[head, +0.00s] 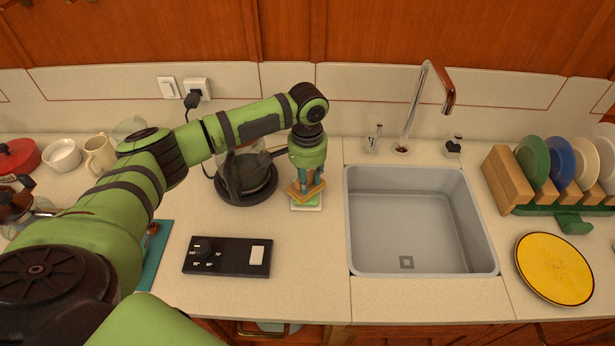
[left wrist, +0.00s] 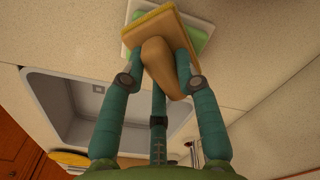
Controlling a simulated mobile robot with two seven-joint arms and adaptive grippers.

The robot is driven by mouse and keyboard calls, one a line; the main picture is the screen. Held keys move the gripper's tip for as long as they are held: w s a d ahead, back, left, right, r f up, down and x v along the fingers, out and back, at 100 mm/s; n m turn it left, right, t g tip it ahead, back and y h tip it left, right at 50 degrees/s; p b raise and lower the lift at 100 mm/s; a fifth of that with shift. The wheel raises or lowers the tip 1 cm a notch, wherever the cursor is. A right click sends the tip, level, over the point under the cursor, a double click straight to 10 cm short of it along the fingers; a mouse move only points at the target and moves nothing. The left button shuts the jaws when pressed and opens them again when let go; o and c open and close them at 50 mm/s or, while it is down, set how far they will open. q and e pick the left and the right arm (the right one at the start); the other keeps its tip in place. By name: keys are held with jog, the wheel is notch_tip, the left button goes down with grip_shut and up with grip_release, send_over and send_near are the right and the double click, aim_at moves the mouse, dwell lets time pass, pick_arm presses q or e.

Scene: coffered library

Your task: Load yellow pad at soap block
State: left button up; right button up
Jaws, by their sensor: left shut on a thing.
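My left gripper (head: 306,182) points down beside the left edge of the sink and is shut on the yellow pad (head: 304,191). In the left wrist view the pad (left wrist: 152,25) has a tan, rounded grip (left wrist: 160,62) between my teal fingers. The green soap block (head: 306,202) lies on a white dish (head: 306,208) right below the pad. The soap also shows in the left wrist view (left wrist: 191,32), partly covered by the pad. I cannot tell whether pad and soap touch. My right gripper is not in view.
A coffee pot (head: 246,176) stands just left of my gripper. The empty sink (head: 420,220) with its faucet (head: 416,105) is to the right. A dish rack (head: 508,180) and a yellow plate (head: 554,268) are farther right. A black switch panel (head: 227,257) lies in front left.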

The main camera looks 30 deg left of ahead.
aim_at(308, 178)
pick_arm(q)
jog(key=shift+s+f+p, duration=0.1)
jog(key=shift+f+p, duration=0.05)
jog(key=shift+p, duration=0.35)
dwell(1.7)
notch_tip(308, 178, up, 7)
jog(key=p, duration=0.8)
jog(key=shift+p, duration=0.35)
dwell(0.5)
